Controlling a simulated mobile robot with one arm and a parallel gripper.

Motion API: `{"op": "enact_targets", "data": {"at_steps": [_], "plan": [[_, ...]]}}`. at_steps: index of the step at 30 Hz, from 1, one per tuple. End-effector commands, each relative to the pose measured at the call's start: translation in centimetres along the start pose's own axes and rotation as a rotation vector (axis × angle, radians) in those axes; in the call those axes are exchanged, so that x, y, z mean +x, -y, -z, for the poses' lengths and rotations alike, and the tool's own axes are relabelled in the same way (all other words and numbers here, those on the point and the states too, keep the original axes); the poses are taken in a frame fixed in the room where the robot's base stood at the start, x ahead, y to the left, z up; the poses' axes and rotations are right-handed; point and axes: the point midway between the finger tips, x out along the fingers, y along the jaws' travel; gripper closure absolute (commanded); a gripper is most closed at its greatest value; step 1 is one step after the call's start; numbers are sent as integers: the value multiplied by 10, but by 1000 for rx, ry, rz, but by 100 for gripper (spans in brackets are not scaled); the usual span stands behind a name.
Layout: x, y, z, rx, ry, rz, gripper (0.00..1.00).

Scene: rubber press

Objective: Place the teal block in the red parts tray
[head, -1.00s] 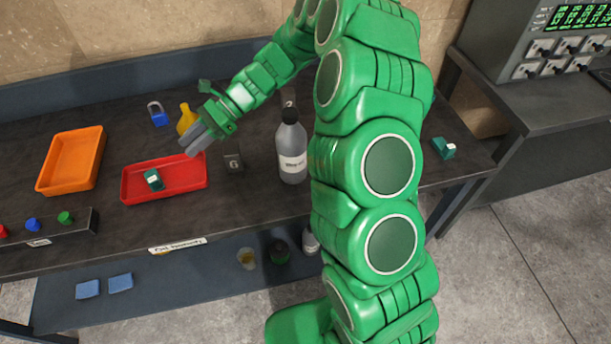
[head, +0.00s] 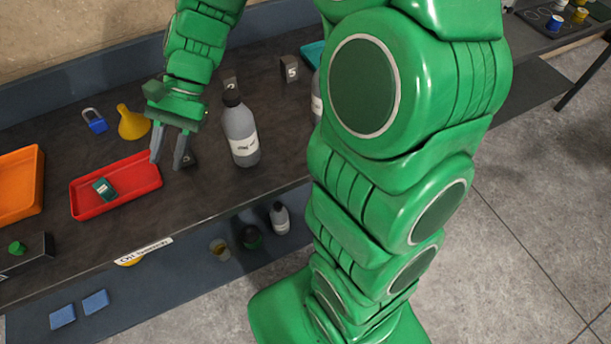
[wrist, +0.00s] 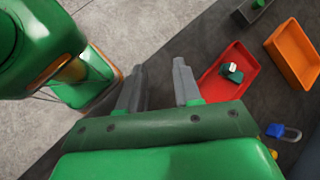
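A teal block (head: 104,189) with a white label lies in the red parts tray (head: 140,184), toward its left side. In the wrist view the teal block (wrist: 231,73) shows inside the red tray (wrist: 241,52). My gripper (head: 166,158) is above the table just right of the red tray, fingers pointing down and spread apart. In the wrist view my gripper (wrist: 159,88) is open with nothing between its fingers, and the red tray is to the right of them.
A grey bottle (head: 240,135) stands right of my gripper. A yellow funnel (head: 132,123) and a blue padlock (head: 95,121) are behind the tray. An orange tray (head: 20,180) is at left. A number marker (head: 290,68) stands farther back.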

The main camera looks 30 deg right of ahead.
Motion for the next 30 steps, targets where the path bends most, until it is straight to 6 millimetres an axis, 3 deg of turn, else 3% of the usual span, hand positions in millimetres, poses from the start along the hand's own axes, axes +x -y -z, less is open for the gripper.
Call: {"op": "enact_targets", "data": {"at_steps": [9, 30], "plan": [[-16, -61, -35, -162, -140, -127, 66], [-49, -208, -88, -398, -403, -448, 66]]}}
